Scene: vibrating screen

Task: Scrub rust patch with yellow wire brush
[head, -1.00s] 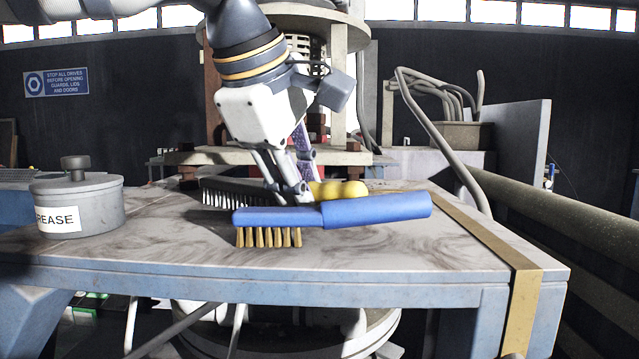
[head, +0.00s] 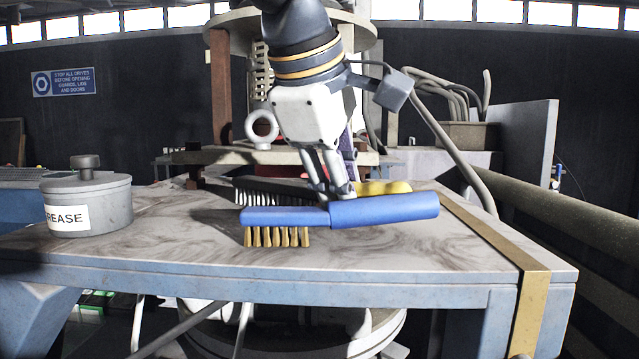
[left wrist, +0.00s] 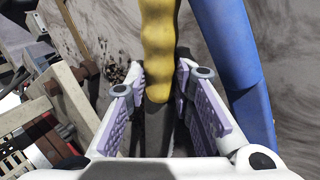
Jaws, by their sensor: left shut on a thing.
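The yellow wire brush has a yellow handle (head: 384,187) and a dark head with pale bristles (head: 262,194), lying roughly left to right behind a blue brush. My left gripper (head: 337,188) points down and is shut on the yellow brush. In the left wrist view, the brush's yellow grip (left wrist: 158,45) and dark neck lie between the fingers (left wrist: 161,78). Whether the bristles touch the table cannot be told; the blue brush hides part of them. A dark speckled patch (left wrist: 115,73), perhaps the rust, shows beside the left finger in the wrist view. My right gripper is not in view.
The blue brush (head: 385,208) with brass bristles lies just in front of my gripper and close beside it in the wrist view (left wrist: 238,75). A grey grease pot (head: 90,205) stands at the left of the table (head: 400,255). Screen machinery rises behind.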

